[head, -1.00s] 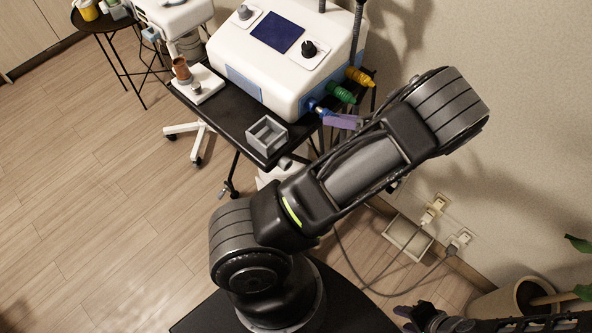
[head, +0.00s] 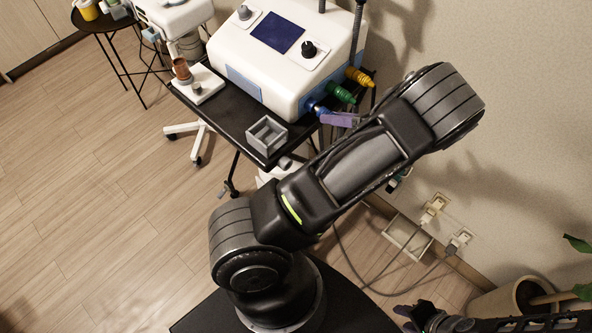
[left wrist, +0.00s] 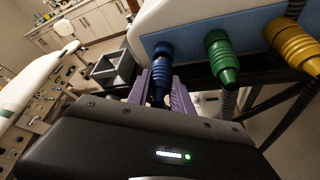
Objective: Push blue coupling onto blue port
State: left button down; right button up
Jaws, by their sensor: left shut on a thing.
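A blue fitting (left wrist: 163,50) shows at the side of the white machine in the left wrist view. The blue coupling (left wrist: 158,90) sits below it, in line with it, between the purple fingers of my left gripper (left wrist: 159,97). I cannot tell whether the coupling is fully seated on the blue port or a gap remains. In the head view, blue shows beside the machine (head: 315,107), just left of my left gripper (head: 340,119); my arm covers part of this area. My right gripper (head: 425,317) is dark, at the bottom right, away from the machine; its jaws are unclear.
Green (head: 341,93) and yellow (head: 360,78) fittings stick out close beside the blue one. A grey open box (head: 266,138) stands on the black cart's near corner. A white tray (head: 205,85) lies left of the machine. The wall is close on the right.

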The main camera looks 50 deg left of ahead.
pick_arm(q)
jog(key=shift+a, duration=0.9)
jog(key=c, duration=1.1)
grip_release()
jog(key=shift+s, duration=0.1)
jog(key=shift+o, duration=0.2)
jog(key=shift+d, duration=0.1)
jog(key=v, duration=0.7)
jog(key=shift+d+r, duration=0.15)
jog(key=shift+d, duration=0.2)
dwell(0.3)
dwell(0.4)
